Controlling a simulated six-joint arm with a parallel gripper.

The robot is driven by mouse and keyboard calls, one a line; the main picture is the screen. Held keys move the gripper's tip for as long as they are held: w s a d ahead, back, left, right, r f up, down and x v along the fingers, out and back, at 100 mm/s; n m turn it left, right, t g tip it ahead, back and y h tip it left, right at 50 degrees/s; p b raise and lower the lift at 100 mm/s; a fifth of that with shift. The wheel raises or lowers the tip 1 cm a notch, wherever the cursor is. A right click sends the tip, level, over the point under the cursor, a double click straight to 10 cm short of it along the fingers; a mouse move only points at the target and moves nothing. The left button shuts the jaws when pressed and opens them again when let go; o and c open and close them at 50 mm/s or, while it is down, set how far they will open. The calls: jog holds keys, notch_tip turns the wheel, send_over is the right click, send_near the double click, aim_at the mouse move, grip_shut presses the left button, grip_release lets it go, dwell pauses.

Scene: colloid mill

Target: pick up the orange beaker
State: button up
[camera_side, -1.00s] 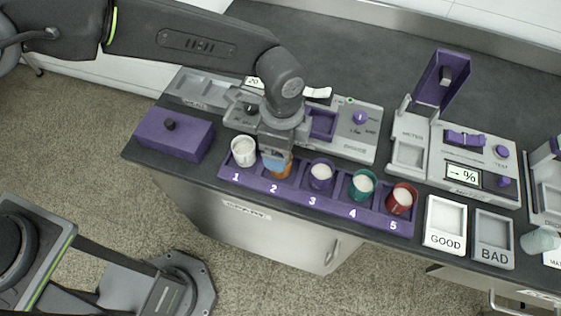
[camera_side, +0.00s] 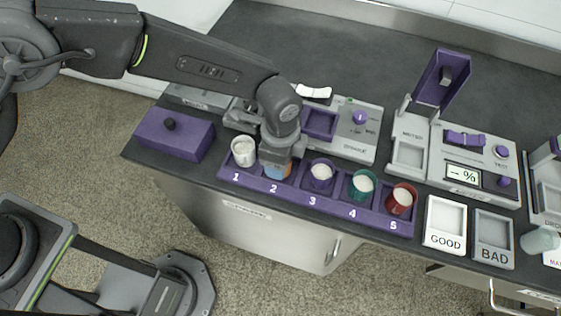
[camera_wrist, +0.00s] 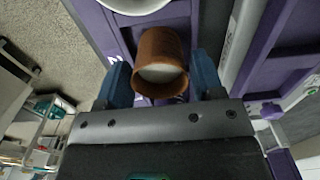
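The orange beaker (camera_wrist: 161,48) holds white powder and sits between the two blue fingers of my gripper (camera_wrist: 162,78) in the wrist view. One finger is close against each side of it. I cannot tell whether they touch or press on it. In the side view, my gripper (camera_side: 278,168) points down over slot 2 of the purple rack (camera_side: 257,183). The orange beaker (camera_side: 283,171) is mostly hidden there behind the fingers and appears to be in its slot.
A white beaker (camera_side: 243,151) stands close on the left in slot 1. Purple (camera_side: 321,173), teal (camera_side: 362,184) and red (camera_side: 401,199) beakers stand to the right. Grey machines (camera_side: 355,130) stand behind the rack. GOOD (camera_side: 446,218) and BAD (camera_side: 493,234) trays lie to the right.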

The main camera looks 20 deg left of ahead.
jog(key=c, duration=0.6)
jog(key=shift+r, duration=0.2)
